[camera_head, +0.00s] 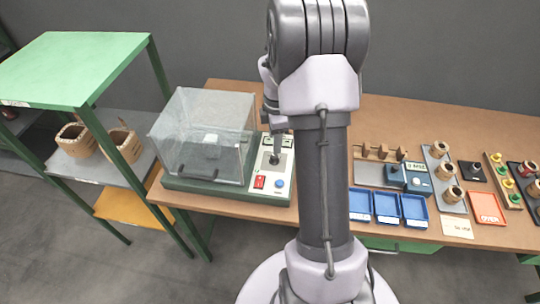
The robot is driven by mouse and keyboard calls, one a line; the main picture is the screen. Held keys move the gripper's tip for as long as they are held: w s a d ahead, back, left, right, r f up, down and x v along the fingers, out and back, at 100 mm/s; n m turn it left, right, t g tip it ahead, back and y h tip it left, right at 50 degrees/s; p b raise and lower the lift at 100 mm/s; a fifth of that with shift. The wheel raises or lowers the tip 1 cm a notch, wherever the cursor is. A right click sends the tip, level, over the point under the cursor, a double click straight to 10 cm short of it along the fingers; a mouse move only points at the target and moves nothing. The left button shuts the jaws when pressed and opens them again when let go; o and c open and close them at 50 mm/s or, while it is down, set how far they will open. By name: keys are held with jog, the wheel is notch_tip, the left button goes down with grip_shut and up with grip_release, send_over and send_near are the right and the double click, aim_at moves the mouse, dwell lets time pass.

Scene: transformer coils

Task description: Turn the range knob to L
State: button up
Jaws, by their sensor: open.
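My arm comes down through the middle of the view. My gripper (275,158) is over the light control panel (287,165) at the right end of the machine with the clear cover. It points down and is open; its fingertips are small and dark here. I cannot tell whether it touches the panel or has something between its fingers. The panel carries a red switch (259,182) and a round blue button (280,183) at its front. No knob with a readable L mark shows; the range knob may be hidden under my gripper.
The clear cover (205,135) stands just left of my gripper. Blue trays (388,207), a grey holder with coils (443,178), a red tray (487,207) and a wooden rack (380,154) fill the right of the table (410,110). A green shelf (75,65) stands left.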

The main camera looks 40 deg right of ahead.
aim_at(274, 156)
notch_tip(274, 156, down, 8)
jog(key=shift+w+r+b, duration=0.1)
jog(key=shift+b, duration=0.95)
grip_shut()
